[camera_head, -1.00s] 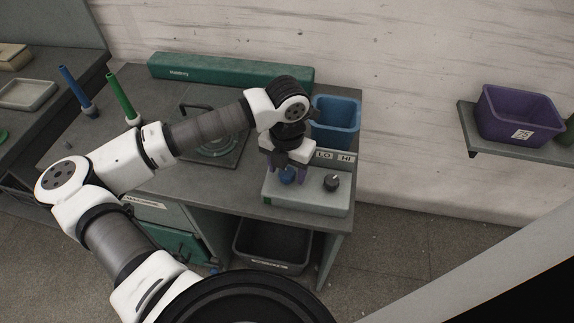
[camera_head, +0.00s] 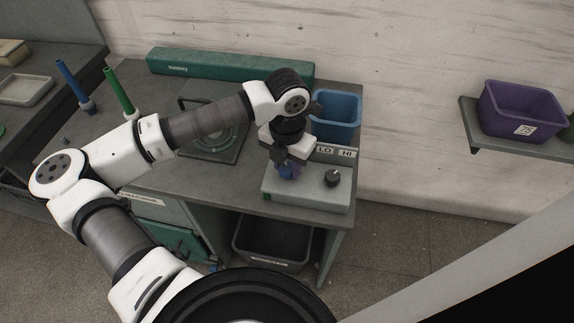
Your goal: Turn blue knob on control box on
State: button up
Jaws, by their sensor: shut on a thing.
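The control box (camera_head: 310,194) is a pale grey-green box at the front right of the grey bench. Its blue knob (camera_head: 287,171) sits at the left of the top face, partly hidden by my gripper. My gripper (camera_head: 287,174) points down over the box and is shut on the blue knob, with its fingers at the knob's sides. A dark grey knob (camera_head: 333,178) stands to the right, apart from my gripper. The LO and HI labels (camera_head: 336,151) show on a raised plate behind the knobs. The blue knob's pointer cannot be seen.
A blue bin (camera_head: 336,127) stands behind the box. A long green case (camera_head: 230,70) lies along the wall. Green and blue rods (camera_head: 120,92) stand at the left. A purple bin (camera_head: 521,108) sits on a wall shelf at the right. A black bin (camera_head: 271,250) is under the bench.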

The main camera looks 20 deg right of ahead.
aim_at(288, 167)
jog(key=m+b, duration=0.1)
jog(key=b, duration=0.1)
jog(key=f+m+b, duration=0.1)
jog(key=m+b, duration=0.1)
jog(key=b, duration=0.1)
jog(key=m+b, duration=0.2)
jog(key=b, duration=0.2)
jog(key=shift+r+m, duration=0.15)
jog(key=shift+m, duration=0.15)
jog(key=m+b, duration=0.3)
jog(key=shift+r+m+b, duration=0.1)
jog(key=shift+m+b, duration=0.2)
jog(key=shift+r+m+b, duration=0.2)
jog(key=shift+m+b, duration=1.1)
jog(key=shift+m, duration=0.6)
jog(key=shift+r, duration=0.1)
jog(key=o, duration=1)
jog(key=shift+r, duration=0.1)
notch_tip(288, 167, up, 14)
jog(key=shift+f, duration=0.2)
